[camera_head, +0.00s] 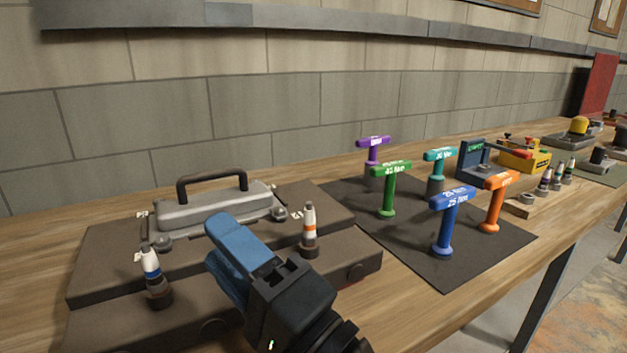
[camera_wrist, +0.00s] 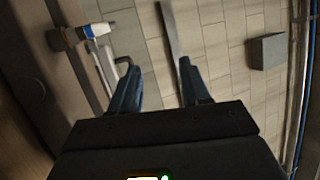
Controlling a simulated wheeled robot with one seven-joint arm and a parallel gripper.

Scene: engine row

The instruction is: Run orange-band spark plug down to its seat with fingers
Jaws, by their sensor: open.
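The orange-band spark plug (camera_head: 309,229) stands upright in a socket at the right end of the dark engine block (camera_head: 345,256). A blue-band spark plug (camera_head: 151,266) stands at the block's left end; it also shows in the wrist view (camera_wrist: 88,32). My gripper (camera_head: 220,240) is open and empty, between the two plugs and in front of the metal cover. Its blue fingers show apart in the wrist view (camera_wrist: 157,85). The orange-band plug does not show in the wrist view. I cannot tell how deep either plug sits.
A grey cover with a black handle (camera_head: 215,207) lies on the block. A dark mat (camera_head: 480,263) to the right holds several coloured T-handle tools, the blue one (camera_head: 450,218) nearest. A wall runs behind the bench.

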